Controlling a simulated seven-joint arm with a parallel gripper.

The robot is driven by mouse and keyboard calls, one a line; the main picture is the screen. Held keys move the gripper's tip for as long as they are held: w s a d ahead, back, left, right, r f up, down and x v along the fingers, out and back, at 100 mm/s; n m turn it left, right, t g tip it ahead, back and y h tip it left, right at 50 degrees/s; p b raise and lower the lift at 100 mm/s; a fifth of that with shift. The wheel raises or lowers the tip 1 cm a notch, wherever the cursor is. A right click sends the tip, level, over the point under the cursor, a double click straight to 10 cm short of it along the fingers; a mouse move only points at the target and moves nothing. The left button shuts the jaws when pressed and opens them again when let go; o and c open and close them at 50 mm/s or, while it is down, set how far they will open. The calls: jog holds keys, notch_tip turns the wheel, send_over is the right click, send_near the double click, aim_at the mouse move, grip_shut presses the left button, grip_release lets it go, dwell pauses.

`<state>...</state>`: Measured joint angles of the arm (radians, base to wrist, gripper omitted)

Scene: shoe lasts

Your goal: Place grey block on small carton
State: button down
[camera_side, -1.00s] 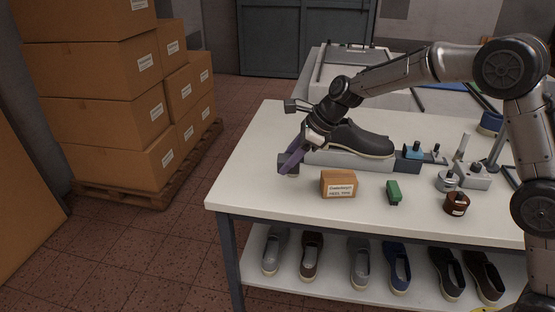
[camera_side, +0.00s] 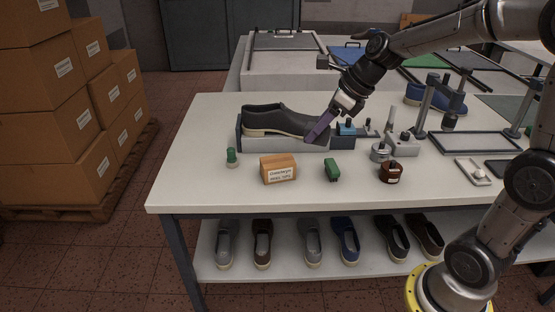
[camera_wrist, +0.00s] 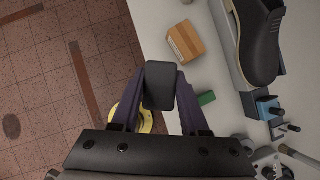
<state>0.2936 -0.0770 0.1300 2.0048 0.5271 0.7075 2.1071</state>
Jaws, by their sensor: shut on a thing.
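The grey block (camera_wrist: 160,85) is a dark, rounded block between my purple fingers in the wrist view. My gripper (camera_side: 316,136) is shut on it, above the table and in front of the shoe's toe. In the side view the block is hard to separate from the dark shoe behind. The small carton (camera_side: 278,170) is an orange-brown box with a white label, standing on the table to the left of and below my gripper. Its top is bare. The carton also shows in the wrist view (camera_wrist: 186,42), apart from the block.
A dark shoe (camera_side: 275,119) rests on a grey stand behind the carton. A green block (camera_side: 332,170) and a brown jar (camera_side: 390,172) stand to its right, a green-topped jar (camera_side: 232,157) to its left. The table's front left (camera_side: 190,190) is clear.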

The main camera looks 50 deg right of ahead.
jog(key=w+f, duration=0.3)
jog(key=w, duration=0.1)
jog(key=w+d+f, duration=0.1)
jog(key=w+f, duration=0.2)
jog(key=w, duration=0.1)
jog(key=w+f, duration=0.3)
jog(key=w, duration=0.2)
jog(key=shift+w+d, duration=0.1)
jog(key=shift+d, duration=0.25)
jog(key=shift+w+f, duration=0.2)
jog(key=shift+f, duration=0.8)
jog(key=shift+w+f, duration=0.15)
jog(key=shift+f, duration=0.85)
jog(key=shift+f, duration=0.15)
jog(key=shift+c, duration=2.1)
grip_release()
